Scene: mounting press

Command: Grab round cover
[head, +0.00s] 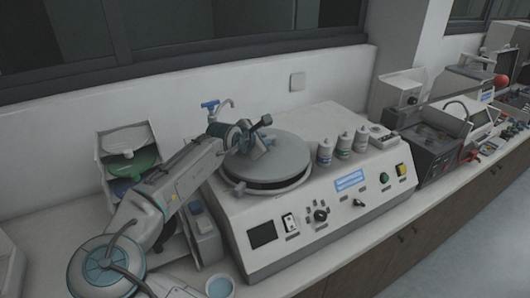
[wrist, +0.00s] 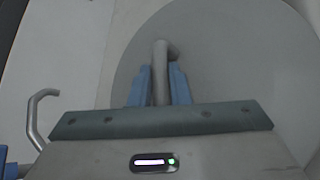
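The round cover (head: 285,160) is a flat grey disc lying on top of the white press machine (head: 330,215). In the wrist view the cover (wrist: 235,60) fills the upper right, with its grey bent handle (wrist: 160,62) standing up near the middle. My gripper (head: 260,147) is over the left back part of the cover. In the wrist view its two blue fingers (wrist: 159,85) lie close on both sides of the handle, with no clear gap. The fingers' contact with the handle is partly hidden by the gripper body.
Several white bottles (head: 343,147) stand right of the cover on the machine. A tap with a blue handle (head: 211,105) is behind my arm. A rack with coloured bowls (head: 130,160) stands at left, and a small light-blue cup (head: 220,286) is in front. Other devices (head: 436,140) fill the counter at right.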

